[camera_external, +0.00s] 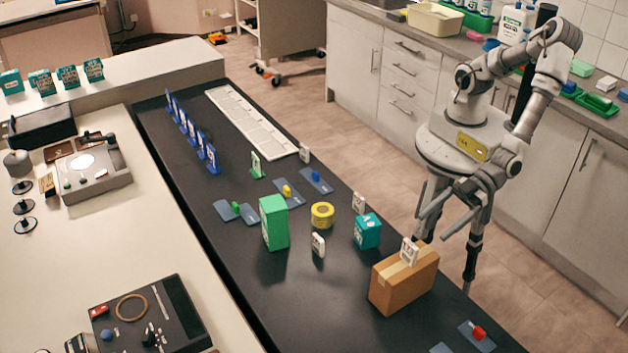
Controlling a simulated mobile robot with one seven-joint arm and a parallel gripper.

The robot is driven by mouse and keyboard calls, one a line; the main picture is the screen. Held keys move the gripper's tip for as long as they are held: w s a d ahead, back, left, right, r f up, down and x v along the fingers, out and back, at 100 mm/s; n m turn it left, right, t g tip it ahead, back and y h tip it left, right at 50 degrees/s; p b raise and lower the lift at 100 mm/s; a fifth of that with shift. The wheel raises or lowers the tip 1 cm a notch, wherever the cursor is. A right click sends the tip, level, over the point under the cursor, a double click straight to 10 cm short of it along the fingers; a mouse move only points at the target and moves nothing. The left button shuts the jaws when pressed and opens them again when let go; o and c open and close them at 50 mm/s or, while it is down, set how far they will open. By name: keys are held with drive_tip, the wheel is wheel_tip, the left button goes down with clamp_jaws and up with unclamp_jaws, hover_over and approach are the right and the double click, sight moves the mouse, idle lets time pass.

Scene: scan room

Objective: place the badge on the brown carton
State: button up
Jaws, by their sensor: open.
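The brown carton (402,288) stands near the right edge of the black counter, with a pale tape strip over it. A small white badge (409,251) with dark marks appears to stand upright on the carton's top. My gripper (434,224) is open, with its two fingers spread above and to the right of the carton. It looks apart from the badge, and nothing shows between the fingers. Similar white badges stand on the counter: one (318,245) left of the carton, one (358,202) behind the teal box, and one (304,153) farther back.
A teal box (367,231), a yellow roll (322,214) and a tall green box (273,222) stand left of and behind the carton. Blue-grey plates with coloured knobs lie about, one with a red knob (478,333) at front right. The black counter's front left is clear.

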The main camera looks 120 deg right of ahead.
drive_tip(key=shift+w+d+r, duration=0.1)
drive_tip(key=shift+d+r, duration=0.05)
drive_tip(key=shift+d, duration=0.1)
drive_tip(key=s+d+r+g+y, duration=0.3)
drive_tip(key=d+r, duration=0.4)
drive_tip(key=s+d+r+g+y, duration=0.2)
drive_tip(key=s+d+r+g, duration=0.1)
drive_tip(key=d+r, duration=0.4)
drive_tip(key=s+d+r+h, duration=0.2)
drive_tip(key=s+d, duration=0.6)
drive_tip(key=s+d+r+g+h, duration=0.1)
drive_tip(key=s+d+r+h, duration=0.1)
drive_tip(key=s+d, duration=0.6)
drive_tip(key=shift+s+d+r+n, duration=0.25)
drive_tip(key=shift+d+r+n, duration=0.2)
drive_tip(key=shift+r, duration=0.25)
